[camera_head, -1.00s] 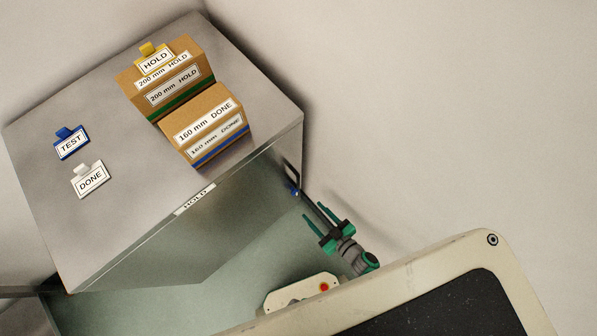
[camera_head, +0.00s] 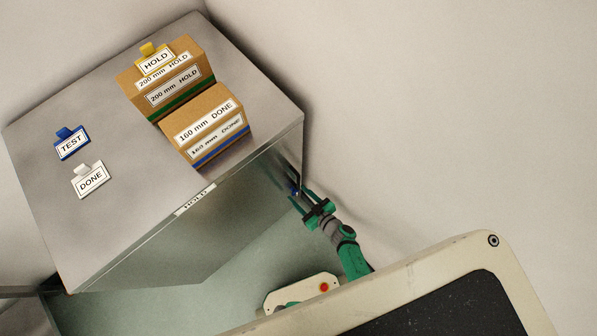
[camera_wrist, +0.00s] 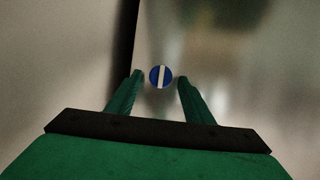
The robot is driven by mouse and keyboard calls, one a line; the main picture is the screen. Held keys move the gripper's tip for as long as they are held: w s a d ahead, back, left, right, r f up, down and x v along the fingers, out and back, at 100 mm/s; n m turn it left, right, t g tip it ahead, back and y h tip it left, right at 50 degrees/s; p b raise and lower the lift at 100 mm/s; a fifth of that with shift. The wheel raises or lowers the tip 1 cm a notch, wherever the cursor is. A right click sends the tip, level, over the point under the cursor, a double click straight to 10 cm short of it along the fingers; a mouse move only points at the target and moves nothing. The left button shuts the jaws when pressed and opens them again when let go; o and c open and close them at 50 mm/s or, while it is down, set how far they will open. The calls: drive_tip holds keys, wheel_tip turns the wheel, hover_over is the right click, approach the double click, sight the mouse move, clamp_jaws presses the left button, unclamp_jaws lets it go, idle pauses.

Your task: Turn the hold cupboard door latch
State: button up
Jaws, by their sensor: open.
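The hold cupboard (camera_head: 95,265) is a grey metal box with a HOLD label (camera_head: 195,198) on its front top edge. Its door latch shows in the wrist view as a round blue knob (camera_wrist: 161,76) with a white bar standing about upright. In the head view the latch (camera_head: 294,190) is a small blue spot near the cupboard's right front edge, partly hidden by my gripper. My gripper (camera_head: 304,199) is open and points at the latch. In the wrist view its green fingers (camera_wrist: 160,84) stand on either side of the knob, with gaps to both; contact is not visible.
On the cupboard top stand a 200 mm HOLD box (camera_head: 165,80) with a yellow HOLD tag, a 160 mm DONE box (camera_head: 208,125), a blue TEST tag (camera_head: 71,143) and a white DONE tag (camera_head: 90,180). A wall (camera_head: 430,120) is close on the right.

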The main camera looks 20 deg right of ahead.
drive_tip(key=shift+w+a+f, duration=0.2)
drive_tip(key=shift+w, duration=0.2)
drive_tip(key=c, duration=1)
